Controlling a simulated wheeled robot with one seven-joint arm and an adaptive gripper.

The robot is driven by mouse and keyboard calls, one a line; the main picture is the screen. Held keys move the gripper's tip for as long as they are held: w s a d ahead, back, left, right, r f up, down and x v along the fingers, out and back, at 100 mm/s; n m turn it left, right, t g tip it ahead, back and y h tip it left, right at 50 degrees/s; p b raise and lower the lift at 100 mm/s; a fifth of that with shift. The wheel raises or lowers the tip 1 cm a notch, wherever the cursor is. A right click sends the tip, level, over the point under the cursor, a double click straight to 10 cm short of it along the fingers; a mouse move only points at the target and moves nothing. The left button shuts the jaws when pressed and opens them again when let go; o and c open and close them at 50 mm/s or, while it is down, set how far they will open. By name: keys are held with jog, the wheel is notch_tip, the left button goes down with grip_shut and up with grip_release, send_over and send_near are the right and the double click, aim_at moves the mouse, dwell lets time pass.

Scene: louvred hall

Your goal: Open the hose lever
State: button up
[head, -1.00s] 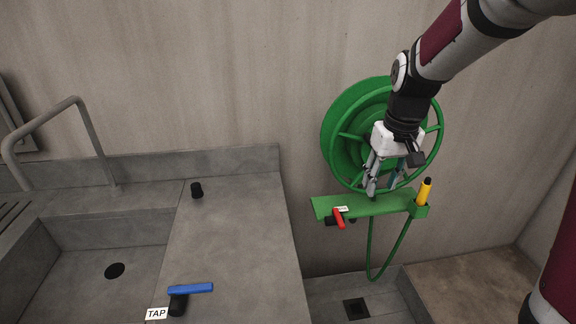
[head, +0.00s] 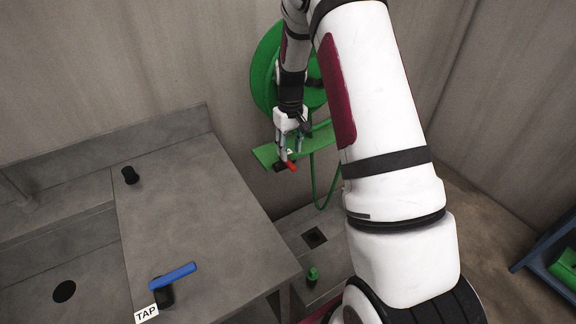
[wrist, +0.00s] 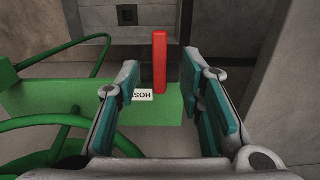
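The red hose lever (head: 292,167) is by the left end of the green shelf (head: 264,156) under the hose reel. My gripper (head: 289,152) points down just above the lever; the wrist view shows my gripper (wrist: 172,82) open with wide-apart teal pads. I cannot tell whether a finger touches the lever.
The green reel (head: 266,70) is behind my arm, with its hose (head: 318,190) hanging below.

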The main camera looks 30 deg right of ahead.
aim_at(290, 163)
jog(key=shift+f+b, duration=0.85)
jog(key=shift+f, duration=2.65)
grip_shut()
